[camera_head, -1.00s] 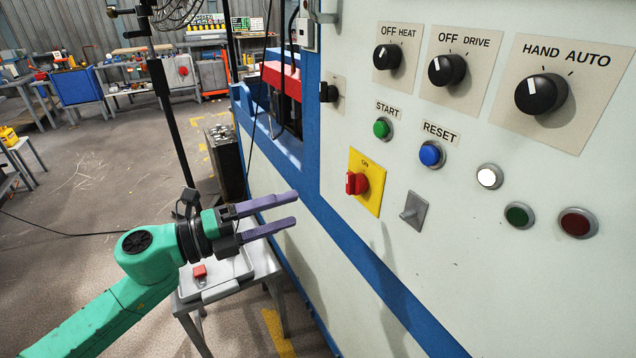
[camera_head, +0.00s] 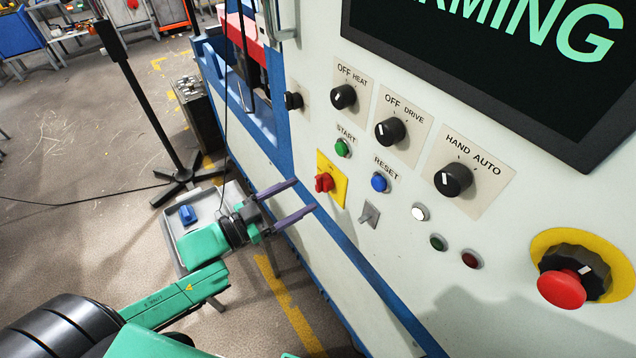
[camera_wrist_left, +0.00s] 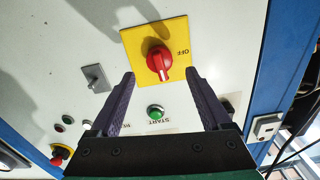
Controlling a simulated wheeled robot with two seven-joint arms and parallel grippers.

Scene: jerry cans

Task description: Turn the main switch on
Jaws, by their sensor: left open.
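The main switch (camera_head: 324,182) is a red rotary knob on a yellow plate (camera_head: 337,169), low on the left of the pale control panel. In the left wrist view the knob (camera_wrist_left: 159,62) shows close up, with OFF printed to its right and a pale mark at its lower end. My left gripper (camera_head: 306,195) has two purple fingers, spread and empty, pointing at the panel just left of the switch. In the wrist view the left gripper's fingers (camera_wrist_left: 160,73) lie either side of the knob's line, with no clear contact. My right gripper is not seen.
A grey toggle (camera_head: 369,214) sits beside the switch plate. Start (camera_head: 342,147) and reset (camera_head: 379,182) buttons, rotary selectors and a red emergency button (camera_head: 562,288) are on the panel. A grey tray (camera_head: 173,235) with a blue item stands behind my left arm. A black stand (camera_head: 150,110) is farther back.

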